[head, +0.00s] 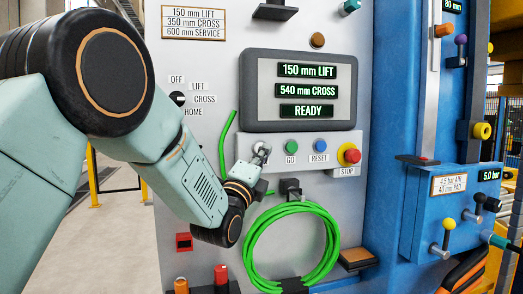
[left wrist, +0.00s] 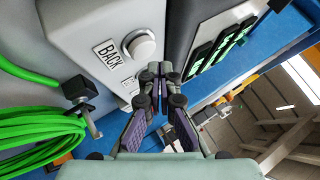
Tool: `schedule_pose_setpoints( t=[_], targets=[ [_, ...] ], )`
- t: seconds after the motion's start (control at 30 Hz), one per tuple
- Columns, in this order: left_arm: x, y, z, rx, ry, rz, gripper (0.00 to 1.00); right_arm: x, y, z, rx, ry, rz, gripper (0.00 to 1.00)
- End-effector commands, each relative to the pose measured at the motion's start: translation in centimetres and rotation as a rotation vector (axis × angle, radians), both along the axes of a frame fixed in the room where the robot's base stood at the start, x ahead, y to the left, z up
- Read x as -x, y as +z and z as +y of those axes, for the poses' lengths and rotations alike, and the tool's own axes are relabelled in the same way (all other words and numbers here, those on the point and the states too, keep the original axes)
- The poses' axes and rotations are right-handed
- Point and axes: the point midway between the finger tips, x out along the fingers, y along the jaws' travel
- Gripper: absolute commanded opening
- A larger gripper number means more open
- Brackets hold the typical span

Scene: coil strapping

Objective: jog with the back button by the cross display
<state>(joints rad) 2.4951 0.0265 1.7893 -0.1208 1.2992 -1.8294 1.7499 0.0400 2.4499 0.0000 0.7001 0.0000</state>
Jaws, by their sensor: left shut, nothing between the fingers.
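The cross display (head: 305,90) reads 540 mm CROSS, between a 150 mm LIFT line and a READY line on the grey console. The silver-grey round back button (left wrist: 141,46) stands beside its BACK label (left wrist: 107,55) in the left wrist view. In the head view my left gripper (head: 260,154) is at the left end of the button row and largely covers that spot. In the left wrist view its fingertips (left wrist: 160,72) are together and empty, close beside the back button. I cannot tell whether they touch it. My right gripper is not in view.
Right of my gripper are the green GO button (head: 291,146), blue RESET button (head: 321,145) and red STOP button (head: 352,155). A green strap coil (head: 249,253) hangs just below. The selector knob (head: 178,99) sits left among OFF, LIFT, CROSS and HOME.

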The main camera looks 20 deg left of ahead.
Motion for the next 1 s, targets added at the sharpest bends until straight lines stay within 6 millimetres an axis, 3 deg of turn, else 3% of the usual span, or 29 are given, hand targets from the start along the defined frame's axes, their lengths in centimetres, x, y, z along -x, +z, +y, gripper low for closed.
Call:
schedule_pose_setpoints(
  t=[1.0],
  targets=[
    [-0.6, 0.04, 0.56, 0.0, 0.0, 0.0, 0.0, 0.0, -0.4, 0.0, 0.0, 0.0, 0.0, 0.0]
  ],
)
